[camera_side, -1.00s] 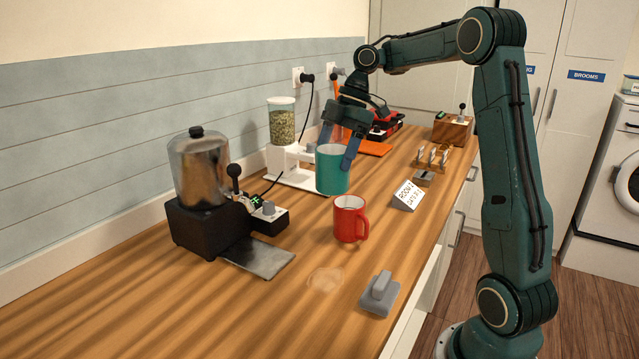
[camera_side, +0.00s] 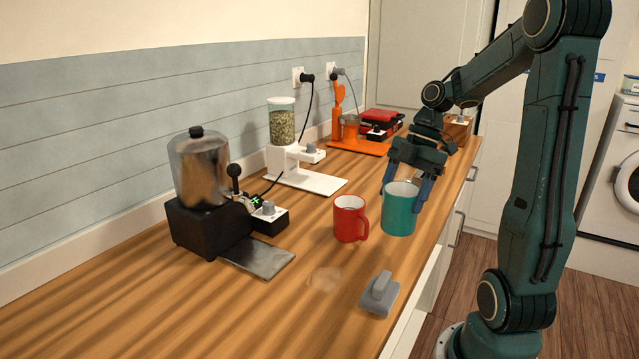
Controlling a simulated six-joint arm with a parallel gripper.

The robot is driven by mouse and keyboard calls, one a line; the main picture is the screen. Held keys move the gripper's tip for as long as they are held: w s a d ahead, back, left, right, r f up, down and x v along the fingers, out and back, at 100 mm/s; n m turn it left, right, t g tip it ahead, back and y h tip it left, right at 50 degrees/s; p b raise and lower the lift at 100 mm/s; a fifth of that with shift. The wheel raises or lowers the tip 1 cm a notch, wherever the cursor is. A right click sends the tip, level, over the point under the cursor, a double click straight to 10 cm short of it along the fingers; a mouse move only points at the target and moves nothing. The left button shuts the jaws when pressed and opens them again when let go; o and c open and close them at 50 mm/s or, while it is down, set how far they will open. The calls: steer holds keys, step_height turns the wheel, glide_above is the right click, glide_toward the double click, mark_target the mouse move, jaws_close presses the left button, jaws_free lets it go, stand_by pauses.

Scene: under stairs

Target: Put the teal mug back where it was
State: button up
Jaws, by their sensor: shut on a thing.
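The teal mug (camera_side: 398,212) is upright, right of the red mug, near the counter's front edge. My gripper (camera_side: 405,190) is shut on the teal mug from above, with a finger on either side of it. I cannot tell whether the mug touches the counter or hangs a little above it. The red mug (camera_side: 349,220) stands upright on the counter with its handle to the right, close beside the teal mug.
A black machine with a metal hopper (camera_side: 199,170) stands at left. A white dispenser (camera_side: 290,160) and an orange stand (camera_side: 345,130) are behind. A grey block with a handle (camera_side: 380,294) lies in front. A pale round stain (camera_side: 324,280) marks the bare counter (camera_side: 240,310).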

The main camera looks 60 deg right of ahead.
mark_target(415, 186)
steer(key=shift+s+f, duration=0.1)
steer(key=shift+f, duration=0.05)
steer(key=shift+f, duration=1.95)
steer(key=shift+f, duration=1.95)
steer(key=shift+f, duration=0.1)
steer(key=o, duration=1.4)
steer(key=shift+f, duration=0.1)
steer(key=shift+v, duration=3.95)
